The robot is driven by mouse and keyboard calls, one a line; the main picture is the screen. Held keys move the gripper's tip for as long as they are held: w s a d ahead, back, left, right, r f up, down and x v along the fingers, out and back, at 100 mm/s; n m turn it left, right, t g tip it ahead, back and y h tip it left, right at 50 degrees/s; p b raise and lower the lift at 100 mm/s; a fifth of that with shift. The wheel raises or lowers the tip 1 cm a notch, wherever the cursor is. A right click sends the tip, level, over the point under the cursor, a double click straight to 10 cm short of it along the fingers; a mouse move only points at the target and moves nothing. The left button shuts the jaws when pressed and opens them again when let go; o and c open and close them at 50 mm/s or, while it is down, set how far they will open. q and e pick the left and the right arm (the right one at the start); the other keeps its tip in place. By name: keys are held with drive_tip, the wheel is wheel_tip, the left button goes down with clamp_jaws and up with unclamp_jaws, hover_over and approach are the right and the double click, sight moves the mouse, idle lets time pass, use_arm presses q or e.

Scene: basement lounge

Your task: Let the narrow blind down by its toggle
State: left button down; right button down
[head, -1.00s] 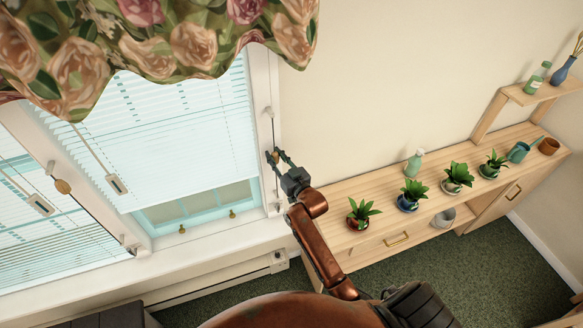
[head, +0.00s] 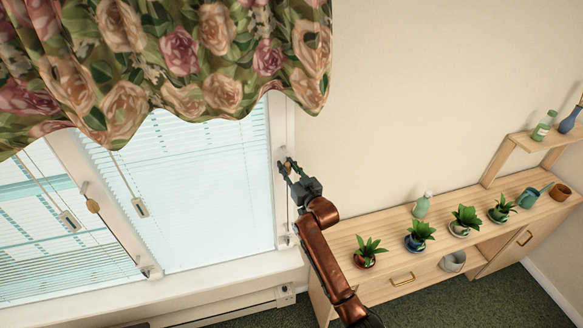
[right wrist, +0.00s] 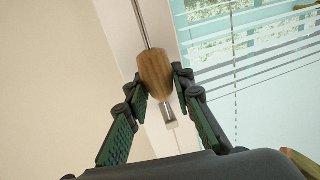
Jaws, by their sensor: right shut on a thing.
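The narrow blind (head: 205,190) is the pale slatted one beside the right window jamb in the head view. It covers its pane down to the sill. Its upper part is hidden by the flowered valance. My right gripper (head: 287,167) is at the right jamb, below the valance. In the right wrist view the wooden toggle (right wrist: 154,72) on its cord is between the fingers of my right gripper (right wrist: 159,88), which is shut on it. The toggle is hard to make out in the head view. My left gripper is out of view.
Another wooden toggle (head: 93,206) hangs at the mullion beside the left blind (head: 50,255). The flowered valance (head: 200,60) hangs close above my right gripper. A wooden cabinet (head: 375,290) with several potted plants stands to the right. The wall between is bare.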

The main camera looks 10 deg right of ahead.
drive_tip(key=shift+r, duration=0.35)
drive_tip(key=c, duration=2.1)
unclamp_jaws()
drive_tip(key=o, duration=0.5)
drive_tip(key=shift+f, duration=0.1)
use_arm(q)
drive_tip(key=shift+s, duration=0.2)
use_arm(e)
drive_tip(key=v, duration=1.2)
